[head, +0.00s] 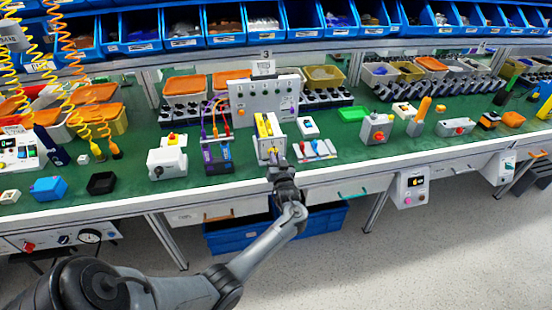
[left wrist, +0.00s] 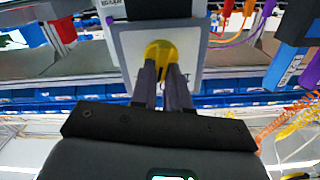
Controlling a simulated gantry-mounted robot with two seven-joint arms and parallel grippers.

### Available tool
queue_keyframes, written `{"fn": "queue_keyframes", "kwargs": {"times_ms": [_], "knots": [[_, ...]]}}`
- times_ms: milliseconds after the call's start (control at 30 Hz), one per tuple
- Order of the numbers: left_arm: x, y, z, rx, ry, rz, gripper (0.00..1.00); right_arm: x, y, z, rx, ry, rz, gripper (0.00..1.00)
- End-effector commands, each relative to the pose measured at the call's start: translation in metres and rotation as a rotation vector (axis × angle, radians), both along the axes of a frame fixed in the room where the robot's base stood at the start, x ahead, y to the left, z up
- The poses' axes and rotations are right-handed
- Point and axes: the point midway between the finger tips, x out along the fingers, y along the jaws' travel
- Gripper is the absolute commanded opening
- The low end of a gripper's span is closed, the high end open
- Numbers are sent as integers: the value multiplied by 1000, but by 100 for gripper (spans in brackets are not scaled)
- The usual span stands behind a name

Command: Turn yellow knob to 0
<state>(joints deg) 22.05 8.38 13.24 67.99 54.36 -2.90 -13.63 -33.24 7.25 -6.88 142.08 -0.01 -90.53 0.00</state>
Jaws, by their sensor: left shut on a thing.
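The yellow knob (left wrist: 160,50) sits on a white plate (left wrist: 133,42) in the left wrist view, between the two fingertips of my left gripper (left wrist: 161,72). The fingers are closed on its sides. In the head view my left gripper (head: 275,160) reaches the front of a white box (head: 270,147) at the bench's front edge. The knob cannot be made out there behind the gripper. Lettering on the plate is partly covered by the fingers, and I cannot read where the knob points. My right gripper is in neither view.
A white box with a red-and-yellow button (head: 166,163) and a dark rack (head: 217,154) stand left of the box. Small tools (head: 314,149) lie to its right. A tall panel (head: 265,97) stands behind. Blue crates (head: 238,236) are below the bench. The aisle floor is clear at right.

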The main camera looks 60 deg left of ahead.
Motion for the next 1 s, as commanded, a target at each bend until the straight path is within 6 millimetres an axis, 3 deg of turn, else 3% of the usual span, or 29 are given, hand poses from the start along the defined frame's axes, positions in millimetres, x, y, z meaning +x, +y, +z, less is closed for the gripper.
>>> {"fn": "queue_keyframes", "kwargs": {"times_ms": [400, 967, 1000], "knots": [[-2, 1, -1, -76, -199, 0, 0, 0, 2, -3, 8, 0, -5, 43], [-2, 0, -1, -87, -229, -1, 0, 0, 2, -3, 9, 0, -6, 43], [-2, 1, -1, -87, -229, -1, 19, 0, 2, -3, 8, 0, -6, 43]]}}
